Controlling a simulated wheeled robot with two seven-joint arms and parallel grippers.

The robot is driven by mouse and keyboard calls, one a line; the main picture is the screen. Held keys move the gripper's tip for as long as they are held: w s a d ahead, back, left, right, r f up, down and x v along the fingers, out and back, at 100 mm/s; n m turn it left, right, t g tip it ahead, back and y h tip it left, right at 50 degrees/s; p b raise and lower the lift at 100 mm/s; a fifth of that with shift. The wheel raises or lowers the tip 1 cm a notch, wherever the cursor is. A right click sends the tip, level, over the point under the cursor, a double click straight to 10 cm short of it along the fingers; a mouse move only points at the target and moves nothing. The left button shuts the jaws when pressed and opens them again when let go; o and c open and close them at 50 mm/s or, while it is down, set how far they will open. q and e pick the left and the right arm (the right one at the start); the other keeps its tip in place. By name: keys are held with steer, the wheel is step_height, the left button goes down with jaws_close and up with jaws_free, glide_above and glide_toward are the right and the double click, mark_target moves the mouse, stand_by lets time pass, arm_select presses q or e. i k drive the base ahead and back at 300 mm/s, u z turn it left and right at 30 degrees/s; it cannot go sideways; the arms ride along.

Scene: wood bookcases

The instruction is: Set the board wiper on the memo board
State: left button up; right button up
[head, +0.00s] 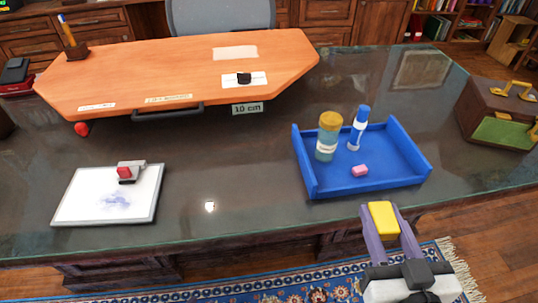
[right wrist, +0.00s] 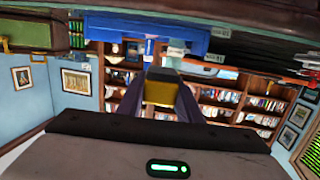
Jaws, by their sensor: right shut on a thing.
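My right gripper (head: 382,211) is shut on a yellow block with a grey side, which looks like the board wiper (head: 383,220). It holds the wiper in front of the desk's near edge, below the blue tray. The wiper also shows between the fingers in the right wrist view (right wrist: 162,92). The memo board (head: 82,205), a white panel with a grey frame and a bluish smudge, lies flat on the desk at the left, well apart from the wiper. A red and white object (head: 130,172) is at its upper right edge. My left gripper is not in view.
A blue tray (head: 420,172) holds a yellow-lidded jar (head: 327,138), a blue and white bottle (head: 358,128) and a pink block (head: 360,170). An orange board (head: 170,75) lies at the back. A brown and green box (head: 500,120) stands at right. The desk (head: 235,190) between memo board and tray is mostly clear.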

mark_target(104, 206)
steer(key=z, duration=2.65)
steer(key=k, duration=2.25)
steer(key=u, duration=2.75)
